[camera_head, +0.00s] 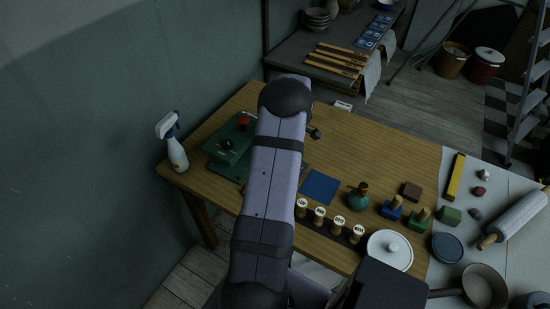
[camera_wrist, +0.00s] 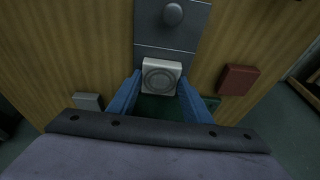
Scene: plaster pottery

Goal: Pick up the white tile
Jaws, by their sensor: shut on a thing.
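The white tile (camera_wrist: 161,75), square with a round ringed pattern on its face, is between the two blue fingers of my gripper (camera_wrist: 160,90) in the wrist view. The fingers are closed on its left and right sides. A dark grey panel lies just beyond the tile, and a dark green surface (camera_wrist: 160,108) shows below it. I cannot tell whether the tile touches what is under it. In the head view my arm hides the gripper and the held tile.
In the wrist view a red-brown block (camera_wrist: 238,80) lies to the right and a pale grey block (camera_wrist: 88,102) to the left. In the head view a green press (camera_head: 232,140) and spray bottle (camera_head: 172,142) stand left; a blue square (camera_head: 320,187) and stamps (camera_head: 320,220) lie right.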

